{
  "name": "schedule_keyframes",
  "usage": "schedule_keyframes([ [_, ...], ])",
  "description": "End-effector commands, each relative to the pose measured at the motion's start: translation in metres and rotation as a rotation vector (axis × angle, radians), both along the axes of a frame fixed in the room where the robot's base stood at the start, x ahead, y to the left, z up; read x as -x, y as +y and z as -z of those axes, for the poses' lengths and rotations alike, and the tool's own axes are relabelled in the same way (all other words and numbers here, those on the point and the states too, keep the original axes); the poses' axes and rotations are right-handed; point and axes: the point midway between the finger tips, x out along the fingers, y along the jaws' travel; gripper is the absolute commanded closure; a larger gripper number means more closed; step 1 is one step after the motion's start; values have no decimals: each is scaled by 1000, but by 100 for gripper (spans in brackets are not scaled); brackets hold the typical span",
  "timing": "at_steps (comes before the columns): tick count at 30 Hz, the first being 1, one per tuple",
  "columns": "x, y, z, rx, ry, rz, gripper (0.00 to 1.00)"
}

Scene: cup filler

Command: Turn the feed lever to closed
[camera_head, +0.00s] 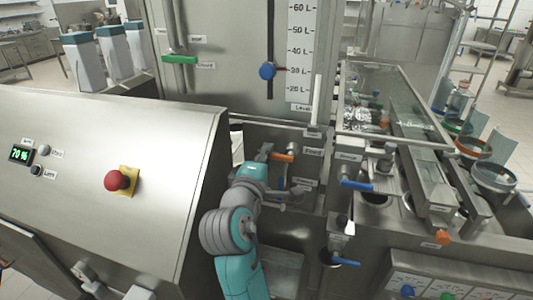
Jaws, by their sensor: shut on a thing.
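Small labels sit to the right of both, too small to read surely.
A blue-handled lever (356,185) sticks out right of the recess, with another blue handle (346,262) lower down. The console with a red emergency button (118,180) stands left. A tank (225,60) with a green handle (180,60) rises behind. Glass-covered filling lines stand right.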

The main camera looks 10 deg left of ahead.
Motion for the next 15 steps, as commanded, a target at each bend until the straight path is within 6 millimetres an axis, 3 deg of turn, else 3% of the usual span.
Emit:
schedule_keyframes([
  [12,0,0,2,11,3,-1,100],
  [13,0,0,2,11,3,-1,84],
  [15,0,0,2,11,3,-1,66],
])
